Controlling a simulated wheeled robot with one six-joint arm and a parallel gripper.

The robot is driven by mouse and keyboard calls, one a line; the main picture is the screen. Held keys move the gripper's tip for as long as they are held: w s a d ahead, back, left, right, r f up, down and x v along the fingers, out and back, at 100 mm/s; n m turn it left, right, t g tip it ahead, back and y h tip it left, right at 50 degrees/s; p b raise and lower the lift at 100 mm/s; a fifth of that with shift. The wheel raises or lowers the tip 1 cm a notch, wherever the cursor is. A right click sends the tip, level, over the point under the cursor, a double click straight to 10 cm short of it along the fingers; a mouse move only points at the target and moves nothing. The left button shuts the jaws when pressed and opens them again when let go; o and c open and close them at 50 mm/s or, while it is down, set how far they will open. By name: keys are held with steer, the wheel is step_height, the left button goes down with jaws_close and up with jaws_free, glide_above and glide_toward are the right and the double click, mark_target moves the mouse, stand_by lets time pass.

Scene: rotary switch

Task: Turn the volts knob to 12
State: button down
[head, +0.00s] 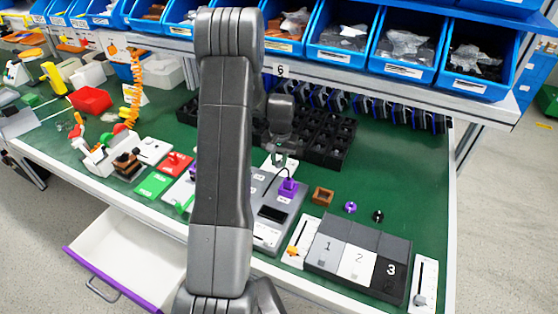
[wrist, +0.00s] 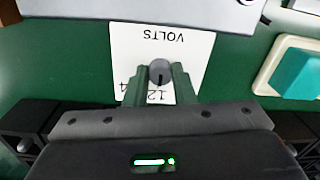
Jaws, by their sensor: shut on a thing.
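The volts knob (wrist: 160,70) is a small grey round knob on a white plate (wrist: 190,45), whose word VOLTS reads upside down in the wrist view. A dark pointer line on the knob points down in that picture, toward the printed 12. Other print beside the 12 is partly covered by my fingers. My gripper (wrist: 161,79) is shut on the knob, one finger on each side. In the head view my gripper (head: 280,158) is low over the table behind the grey panel, and I cannot make out the knob there.
A grey panel with a purple part (head: 288,187) stands in front of the gripper. Black bins (head: 325,135) are close behind and right. A teal switch (wrist: 299,72) sits beside the plate in the wrist view. My arm hides the middle of the table.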

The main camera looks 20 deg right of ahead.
mark_target(280, 162)
steer(key=c, duration=1.2)
jaws_free()
steer(key=shift+r, duration=0.1)
step_height(280, 162, up, 12)
steer(key=b, duration=0.1)
steer(key=shift+s+d, duration=0.15)
steer(key=shift+d, duration=0.05)
steer(key=f+p, duration=0.1)
steer(key=f, duration=1.1)
steer(key=shift+a+f, duration=0.1)
steer(key=shift+a, duration=0.1)
